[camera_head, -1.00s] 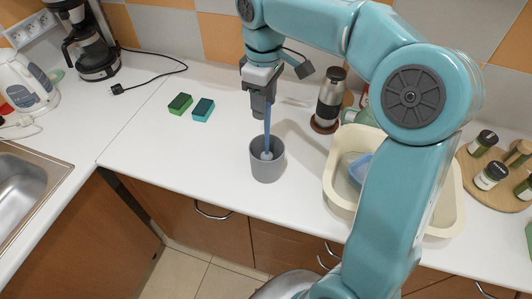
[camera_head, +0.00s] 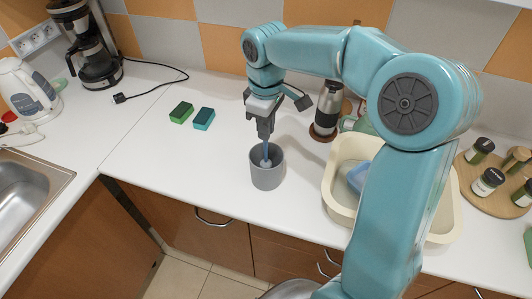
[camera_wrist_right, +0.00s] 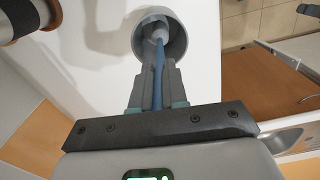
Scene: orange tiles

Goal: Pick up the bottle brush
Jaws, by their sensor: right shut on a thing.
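The bottle brush (camera_head: 266,160) has a thin blue handle and a pale, rounded head. It stands head down in a grey cup (camera_head: 267,181) on the white counter. My right gripper (camera_head: 265,137) is above the cup, pointing down, shut on the blue handle. In the right wrist view, the fingers (camera_wrist_right: 156,76) lie on both sides of the brush handle (camera_wrist_right: 158,58), and the pale head sits inside the cup (camera_wrist_right: 181,38). My left gripper is not in view.
A cream basin (camera_head: 333,205) with a blue item stands right of the cup, partly behind my arm. A steel flask (camera_head: 328,106) stands behind. Green (camera_head: 181,112) and teal (camera_head: 204,119) sponges lie left. Spice jars sit on a round board (camera_head: 479,198) far right.

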